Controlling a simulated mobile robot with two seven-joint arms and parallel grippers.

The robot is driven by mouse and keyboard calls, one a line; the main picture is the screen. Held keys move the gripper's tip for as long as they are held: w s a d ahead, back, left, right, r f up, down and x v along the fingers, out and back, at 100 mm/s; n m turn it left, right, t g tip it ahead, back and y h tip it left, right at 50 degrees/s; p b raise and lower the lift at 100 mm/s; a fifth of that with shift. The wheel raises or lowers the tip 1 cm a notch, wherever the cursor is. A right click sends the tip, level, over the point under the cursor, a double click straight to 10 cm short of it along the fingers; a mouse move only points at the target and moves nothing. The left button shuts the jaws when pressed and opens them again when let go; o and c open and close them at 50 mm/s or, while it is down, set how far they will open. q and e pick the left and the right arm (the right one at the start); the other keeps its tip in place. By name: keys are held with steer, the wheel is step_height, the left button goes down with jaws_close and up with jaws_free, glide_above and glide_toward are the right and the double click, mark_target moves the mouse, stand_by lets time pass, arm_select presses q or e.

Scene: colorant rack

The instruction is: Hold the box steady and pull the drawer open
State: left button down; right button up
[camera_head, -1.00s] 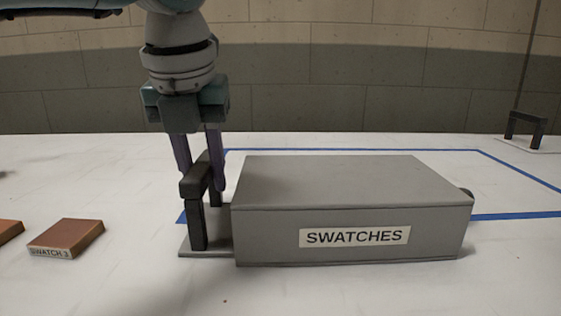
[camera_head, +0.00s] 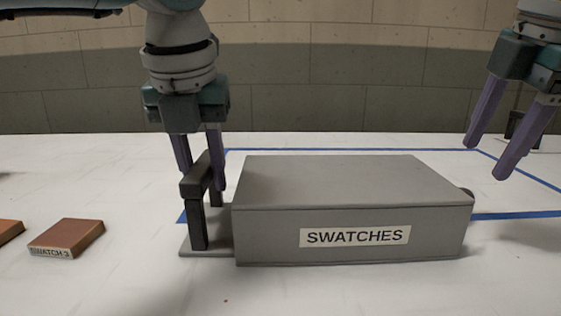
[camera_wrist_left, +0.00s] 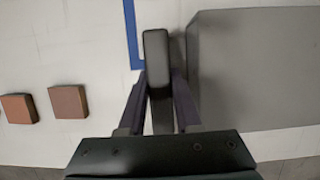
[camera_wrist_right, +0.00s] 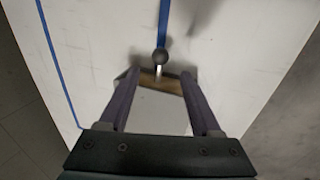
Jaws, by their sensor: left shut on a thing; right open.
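The grey box (camera_head: 350,180) labelled SWATCHES lies flat on the white table, with a dark round knob (camera_head: 467,192) at its right end. A black bar handle (camera_head: 197,225) stands on a grey plate (camera_head: 208,252) at the box's left end. My left gripper (camera_head: 202,181) is shut on this handle, one finger on each side. The left wrist view shows the handle (camera_wrist_left: 156,55) between the fingers, beside the box (camera_wrist_left: 255,75). My right gripper (camera_head: 487,160) is open and empty, above and beyond the box's right end. Whether a drawer gap shows cannot be told.
A brown block marked SWATCH 3 (camera_head: 66,238) lies left of the box, with another block (camera_head: 9,231) at the edge. A black handle (camera_head: 514,124) stands back right, partly behind my right gripper.

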mark_target(468, 190)
steer(key=shift+x, duration=4.4)
steer(key=shift+d, duration=0.15)
jaws_close()
steer(key=shift+d, duration=2.2)
